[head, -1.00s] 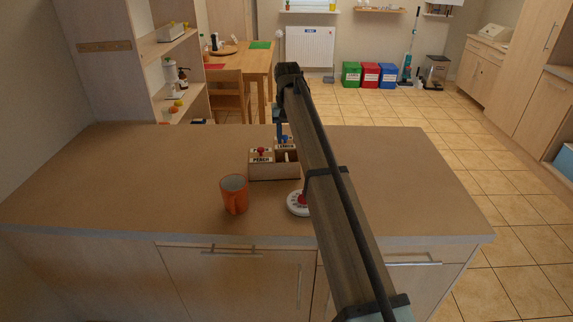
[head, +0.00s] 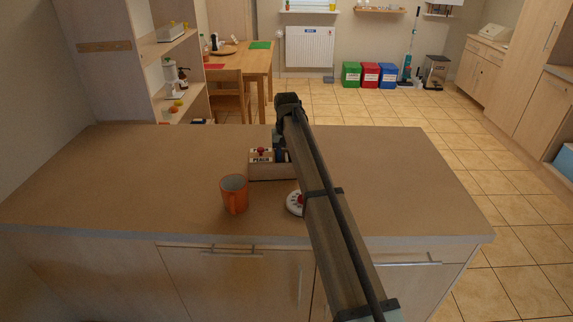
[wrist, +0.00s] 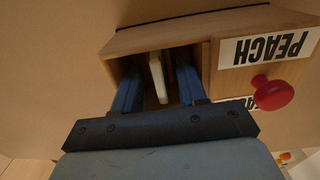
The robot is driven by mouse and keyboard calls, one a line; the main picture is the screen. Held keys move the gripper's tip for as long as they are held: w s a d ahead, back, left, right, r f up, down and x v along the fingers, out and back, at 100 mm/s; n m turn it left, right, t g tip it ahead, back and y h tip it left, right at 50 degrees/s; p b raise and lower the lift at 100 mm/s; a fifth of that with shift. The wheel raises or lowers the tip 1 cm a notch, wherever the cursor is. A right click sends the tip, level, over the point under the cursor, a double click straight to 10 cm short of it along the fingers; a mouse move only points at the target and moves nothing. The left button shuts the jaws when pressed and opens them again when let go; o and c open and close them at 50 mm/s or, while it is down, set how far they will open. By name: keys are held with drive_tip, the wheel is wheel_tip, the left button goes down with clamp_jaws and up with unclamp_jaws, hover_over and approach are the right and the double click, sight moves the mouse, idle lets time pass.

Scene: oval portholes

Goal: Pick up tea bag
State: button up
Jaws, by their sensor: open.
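A wooden tea box (wrist: 165,33) shows in the wrist view with one open compartment. Pale, thin tea bags (wrist: 158,82) stand on edge inside it. My gripper (wrist: 160,70) reaches into this compartment with its blue fingers apart, one on either side of the tea bags. I see a gap beside them and no firm grip. In the head view, the box (head: 270,173) stands on the counter, and my gripper (head: 280,152) is at its right part, largely hidden by my arm.
A lidded compartment labelled PEACH with a red knob (wrist: 272,93) adjoins the open one. On the counter (head: 120,190), an orange mug (head: 234,194) stands front left of the box. A round white object with red (head: 294,203) is partly behind my arm. The counter's left side is clear.

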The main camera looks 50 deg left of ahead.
clamp_jaws()
drive_tip(key=shift+r, duration=0.15)
idle(0.4)
